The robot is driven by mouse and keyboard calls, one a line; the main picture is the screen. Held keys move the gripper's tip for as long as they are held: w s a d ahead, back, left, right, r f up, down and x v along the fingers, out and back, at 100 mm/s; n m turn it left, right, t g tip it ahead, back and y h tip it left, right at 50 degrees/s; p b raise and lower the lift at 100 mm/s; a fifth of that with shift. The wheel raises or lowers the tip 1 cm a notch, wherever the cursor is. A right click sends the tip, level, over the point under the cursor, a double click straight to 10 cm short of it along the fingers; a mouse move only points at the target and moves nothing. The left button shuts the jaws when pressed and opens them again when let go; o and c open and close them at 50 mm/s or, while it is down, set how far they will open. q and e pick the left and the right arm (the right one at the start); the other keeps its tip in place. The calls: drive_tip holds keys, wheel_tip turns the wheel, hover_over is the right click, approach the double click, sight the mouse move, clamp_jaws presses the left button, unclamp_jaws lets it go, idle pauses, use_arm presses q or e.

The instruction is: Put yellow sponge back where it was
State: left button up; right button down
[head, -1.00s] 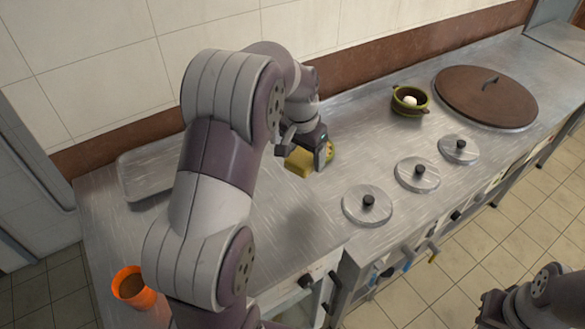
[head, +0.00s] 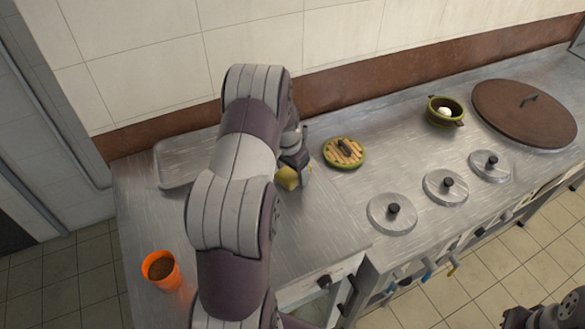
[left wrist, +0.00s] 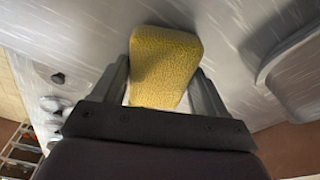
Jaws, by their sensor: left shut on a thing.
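The yellow sponge (head: 287,178) is between the fingers of my left gripper (head: 296,170), above the steel counter, partly hidden by my arm in the head view. In the left wrist view the sponge (left wrist: 165,66) fills the space between both fingers of the left gripper (left wrist: 163,85), which is shut on it. I cannot tell the exact gap between sponge and counter. Of my right arm only a dark part shows at the lower right corner of the head view; its fingers are out of frame.
A round green trivet-like item with slats (head: 344,152) lies just right of the sponge. A steel tray (head: 172,180) lies at the back left, partly behind my arm. An orange cup (head: 161,271) stands at the front left. Lids (head: 391,213), a green pot (head: 445,110) and a large brown lid (head: 524,113) stand right.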

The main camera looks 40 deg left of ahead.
sight(288, 175)
use_arm(q)
drive_tip(key=shift+d+f, duration=0.1)
drive_tip(key=o, duration=1)
drive_tip(key=shift+r, duration=0.45)
wheel_tip(288, 175, up, 11)
drive_tip(key=s, duration=0.2)
drive_tip(key=shift+n, duration=0.4)
drive_tip(key=s+d, duration=0.5)
drive_tip(key=d, duration=0.2)
drive_tip(key=s+d+f, duration=0.1)
drive_tip(key=s+d, duration=0.3)
drive_tip(key=d, duration=0.3)
drive_tip(key=s+d, duration=0.5)
drive_tip(key=d, duration=0.2)
drive_tip(key=shift+s+f+b, duration=0.35)
drive_tip(key=shift+f+b, duration=0.05)
